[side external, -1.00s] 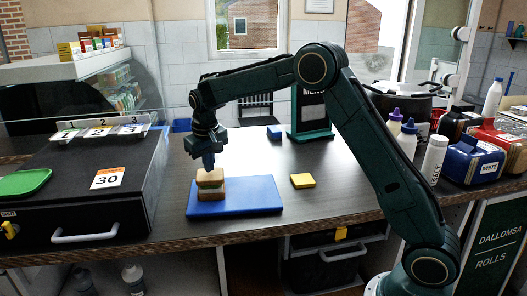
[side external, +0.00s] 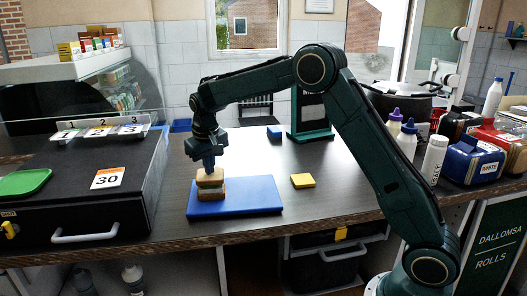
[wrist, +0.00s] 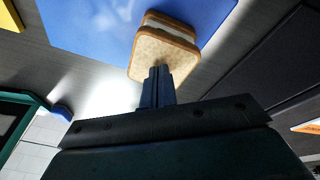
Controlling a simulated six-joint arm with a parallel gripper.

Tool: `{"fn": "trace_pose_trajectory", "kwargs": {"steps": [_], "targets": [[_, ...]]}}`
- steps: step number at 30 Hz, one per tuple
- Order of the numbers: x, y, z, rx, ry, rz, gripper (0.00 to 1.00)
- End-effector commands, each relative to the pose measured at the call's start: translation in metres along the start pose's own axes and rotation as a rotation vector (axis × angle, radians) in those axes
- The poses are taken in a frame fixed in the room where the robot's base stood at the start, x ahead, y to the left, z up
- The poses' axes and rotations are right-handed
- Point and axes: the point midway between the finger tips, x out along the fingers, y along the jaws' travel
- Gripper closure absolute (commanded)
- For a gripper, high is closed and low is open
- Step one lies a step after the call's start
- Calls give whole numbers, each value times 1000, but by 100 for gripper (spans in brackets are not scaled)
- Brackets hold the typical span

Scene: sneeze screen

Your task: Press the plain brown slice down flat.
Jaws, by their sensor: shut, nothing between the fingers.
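The plain brown slice (side external: 211,175) is the top layer of a small stack on the blue board (side external: 250,194). Below it are a pale layer and another brown slice (side external: 210,196). My gripper (side external: 209,166) points down with its shut fingers at the top of the slice. In the wrist view the fingertips (wrist: 159,72) overlap the slice's pale face (wrist: 163,54), near one edge. They look to be touching it, but a small gap cannot be ruled out. Nothing is between the fingers.
A yellow square (side external: 303,181) lies right of the board, and a blue block (side external: 274,132) lies behind it. A black box (side external: 80,200) with a green tray (side external: 24,182) stands at left. Bottles and caddies (side external: 475,160) line the right side. The counter behind the board is mostly clear.

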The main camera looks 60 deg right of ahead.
Motion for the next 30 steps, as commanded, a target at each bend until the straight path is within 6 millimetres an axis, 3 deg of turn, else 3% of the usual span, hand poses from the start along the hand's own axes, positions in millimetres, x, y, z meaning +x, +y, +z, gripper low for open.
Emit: {"fn": "trace_pose_trajectory", "kwargs": {"steps": [30], "targets": [[6, -1, 2, -1, -4, 1, 100]]}}
